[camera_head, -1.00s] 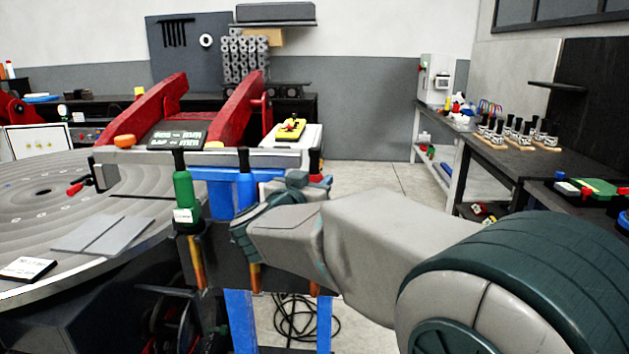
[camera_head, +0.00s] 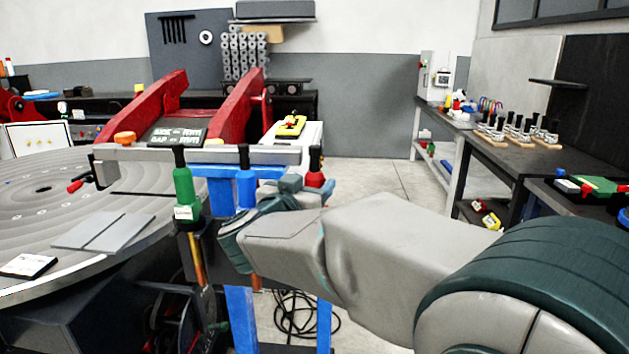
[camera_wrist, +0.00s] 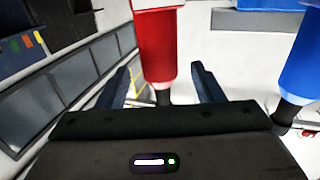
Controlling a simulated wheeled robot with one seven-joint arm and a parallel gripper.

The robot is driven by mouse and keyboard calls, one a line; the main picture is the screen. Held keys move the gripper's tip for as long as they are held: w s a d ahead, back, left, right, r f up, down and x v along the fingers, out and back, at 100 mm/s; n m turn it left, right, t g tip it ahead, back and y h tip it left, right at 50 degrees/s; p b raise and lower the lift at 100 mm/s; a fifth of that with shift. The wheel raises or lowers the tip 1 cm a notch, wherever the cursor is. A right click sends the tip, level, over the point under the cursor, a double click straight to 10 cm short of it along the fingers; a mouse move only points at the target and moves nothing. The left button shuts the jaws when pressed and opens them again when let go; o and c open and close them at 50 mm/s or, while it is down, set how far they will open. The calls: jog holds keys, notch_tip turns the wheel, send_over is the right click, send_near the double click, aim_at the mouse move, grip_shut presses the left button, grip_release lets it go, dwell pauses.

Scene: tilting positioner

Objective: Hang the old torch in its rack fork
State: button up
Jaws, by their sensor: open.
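Three torches hang in a row at the blue stand: a green one (camera_head: 184,188) with a white label, a blue one (camera_head: 246,188) and a red one (camera_head: 315,178). I cannot tell which is called the old torch. My gripper is open; in the wrist view its two fingers (camera_wrist: 163,85) stand on either side of the red torch (camera_wrist: 156,45), which shows no clear contact with them. The blue torch (camera_wrist: 305,70) is to the right there. In the head view my wrist hides the lower parts of the blue and red torches, and the fork under them.
A round grooved turntable (camera_head: 40,190) with flat plates is at left. Red arms (camera_head: 235,115) rise behind the torches. A dark bench (camera_head: 510,160) stands at right. Black cable (camera_head: 300,315) lies coiled on the floor. Floor at centre right is clear.

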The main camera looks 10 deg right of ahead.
jog(key=v, duration=1)
jog(key=w+a+n+t+y+p, duration=0.1)
jog(key=w+a+n+t+y, duration=0.3)
jog(key=y, duration=0.5)
jog(key=s+f+n+g+y+p, duration=0.1)
jog(key=s+f+n+g+y, duration=0.35)
jog(key=f+g, duration=0.2)
jog(key=s+d+f+m+g+h, duration=0.1)
jog(key=s+d+f+g, duration=0.3)
jog(key=s, duration=0.4)
jog(key=s+d+f+g+h+p, duration=0.1)
jog(key=s+d+f+g+h, duration=0.1)
jog(key=s+d+f+g, duration=0.3)
jog(key=s+d+f, duration=0.2)
jog(key=s, duration=0.1)
jog(key=shift+s+d+f+m, duration=0.25)
jog(key=shift+f+m, duration=0.1)
jog(key=shift+f, duration=0.05)
